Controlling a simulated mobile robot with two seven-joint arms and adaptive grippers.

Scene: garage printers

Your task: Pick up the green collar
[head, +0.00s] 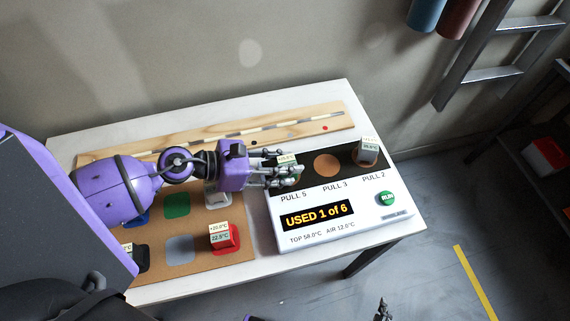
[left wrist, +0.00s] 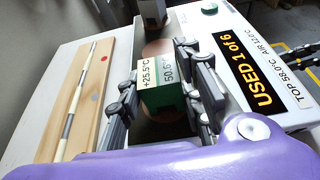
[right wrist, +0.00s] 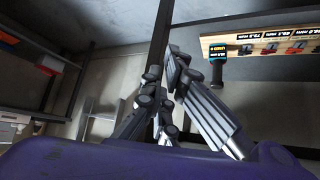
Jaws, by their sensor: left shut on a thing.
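The green collar (left wrist: 167,85) is a block with a white label reading +25.5°C on top. It sits between the fingers of my left gripper (left wrist: 158,88), which is shut on it. In the head view my left gripper (head: 285,168) is over the left end of the panel's dark strip, with the collar's label (head: 287,159) showing and its body mostly hidden by fingers. Whether the collar touches the panel is unclear. My right gripper (head: 383,311) shows at the bottom edge, off the table; its fingers (right wrist: 165,72) look close together in the right wrist view, their gap unclear.
The white panel (head: 335,237) reads USED 1 of 6 and has a green RUN button (head: 387,198). Another labelled block (head: 368,152) stands at PULL 2; the PULL 3 disc (head: 327,165) is bare. A cork mat (head: 215,260) holds a red block (head: 226,239) and a black one (head: 135,257).

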